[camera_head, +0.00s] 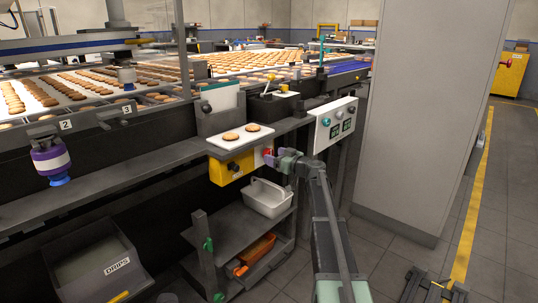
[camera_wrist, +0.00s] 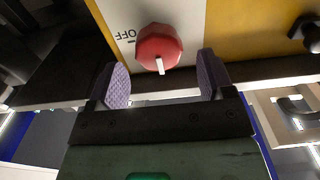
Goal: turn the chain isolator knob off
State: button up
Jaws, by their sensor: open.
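The red isolator knob (camera_wrist: 159,46) sits on a white plate (camera_wrist: 190,14) in the wrist view. The plate carries the word OFF, upside down, left of the knob. The knob's white pointer mark faces down in the picture, towards my gripper, not at the OFF word. My gripper (camera_wrist: 164,82) is open, one purple pad on each side of the knob's line. The knob lies just ahead of the pads, and I cannot tell whether they touch it. In the head view my gripper (camera_head: 276,160) is at the right end of the yellow box (camera_head: 231,168), largely hiding the knob.
A white board (camera_head: 240,139) with two biscuits lies above the yellow box. A control panel (camera_head: 334,124) stands right of it. A black knob (camera_wrist: 312,33) is on the yellow face. A white bin (camera_head: 268,198) is below, and a tall grey cabinet (camera_head: 415,100) stands at right.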

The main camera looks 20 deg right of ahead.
aim_at(269, 153)
jog(key=x, duration=0.3)
jog(key=shift+w+a, duration=0.1)
jog(key=shift+w, duration=0.25)
jog(key=shift+c, duration=0.2)
jog(key=c, duration=0.9)
jog(key=shift+o, duration=0.2)
